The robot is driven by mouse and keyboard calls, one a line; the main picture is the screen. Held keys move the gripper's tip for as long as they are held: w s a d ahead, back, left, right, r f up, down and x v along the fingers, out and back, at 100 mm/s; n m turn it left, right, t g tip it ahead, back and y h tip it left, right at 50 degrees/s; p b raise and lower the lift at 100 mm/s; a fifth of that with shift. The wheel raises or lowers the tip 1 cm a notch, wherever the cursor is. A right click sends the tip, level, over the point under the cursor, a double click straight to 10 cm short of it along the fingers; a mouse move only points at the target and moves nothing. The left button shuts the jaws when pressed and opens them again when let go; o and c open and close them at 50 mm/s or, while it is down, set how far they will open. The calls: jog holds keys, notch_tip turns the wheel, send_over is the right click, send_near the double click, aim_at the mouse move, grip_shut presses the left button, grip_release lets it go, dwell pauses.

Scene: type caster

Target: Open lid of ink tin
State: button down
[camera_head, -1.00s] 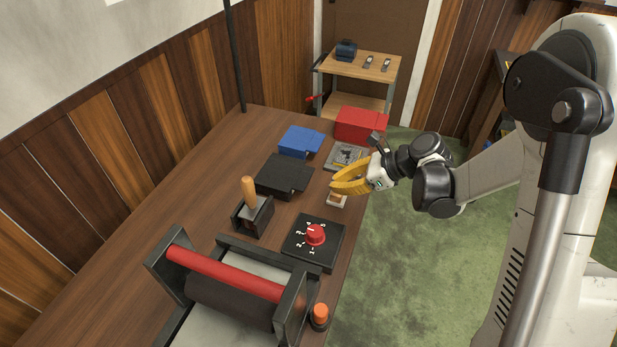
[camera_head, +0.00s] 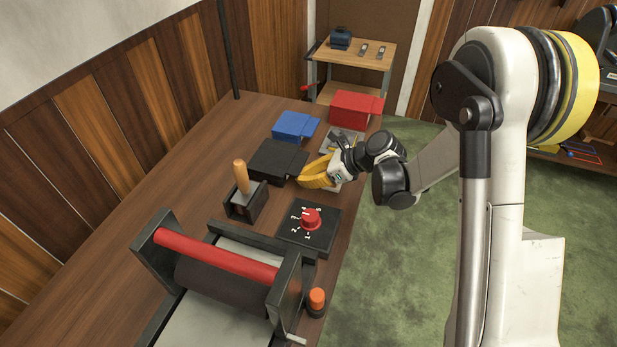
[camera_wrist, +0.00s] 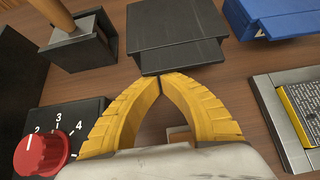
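Three box-shaped tins stand in a row on the wooden table: a black tin (camera_head: 272,158), a blue tin (camera_head: 294,126) and a red tin (camera_head: 351,107). I cannot tell from the pictures which one the task means. My gripper (camera_head: 303,184) has yellow fingers and is at the near right edge of the black tin. In the wrist view the fingertips (camera_wrist: 172,76) meet, with nothing seen between them, right at the front lip of the black tin (camera_wrist: 180,28). I cannot tell whether they touch it. The black tin looks closed. The blue tin shows partly in the wrist view (camera_wrist: 270,15).
A wooden-handled tool in a black holder (camera_head: 243,200) and a black dial box with a red knob (camera_head: 311,219) stand nearer. A press with a red bar (camera_head: 215,255) fills the front. A grey type tray (camera_wrist: 300,110) lies right of my gripper.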

jog(key=shift+r, duration=0.15)
jog(key=shift+r+h+p, duration=0.3)
jog(key=shift+r+p, duration=0.25)
jog(key=shift+p, duration=0.15)
jog(key=r+h+p, duration=0.2)
jog(key=r+p, duration=0.1)
jog(key=a+r+g+h+p, duration=0.1)
jog(key=r+h+p, duration=0.1)
jog(key=r, duration=0.1)
jog(key=a+r+g+h+p, duration=0.1)
jog(key=r+h+p, duration=0.1)
jog(key=r+p, duration=0.1)
jog(key=shift+w+a+p, duration=0.1)
jog(key=shift+w+p, duration=0.25)
jog(key=w+a+r+g+h+p, duration=0.1)
jog(key=w+a+r+h+p, duration=0.2)
jog(key=a+r, duration=0.3)
jog(key=shift+w+a+r+p, duration=0.15)
jog(key=shift+a+r+p, duration=0.35)
jog(key=shift+a, duration=1)
jog(key=shift+f, duration=0.1)
